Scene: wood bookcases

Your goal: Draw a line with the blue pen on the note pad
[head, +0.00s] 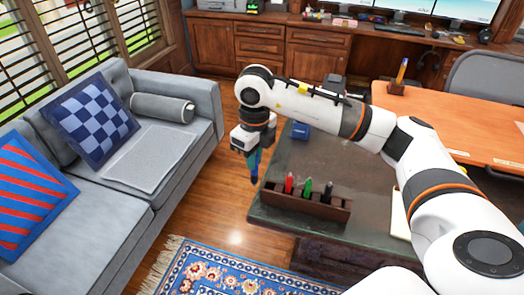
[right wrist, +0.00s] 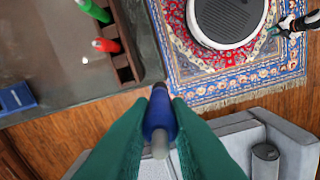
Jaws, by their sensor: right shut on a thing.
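My right gripper (head: 252,158) is shut on the blue pen (right wrist: 160,118). In the right wrist view the pen sits between the two green fingers. In the head view the pen's dark end points down, above the floor just left of the dark table's edge. A pale flat thing (head: 400,215), perhaps the note pad, lies on the table and is mostly hidden behind my right arm. My left gripper (right wrist: 282,29) shows small at the top right of the right wrist view, away from the table; its opening is unclear.
A brown pen holder (head: 300,206) with red, green and black pens stands at the near edge of the dark table (head: 368,173). A small blue box (head: 300,130) lies behind it. A grey sofa (head: 105,215) stands left; a patterned rug (head: 225,270) lies in front.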

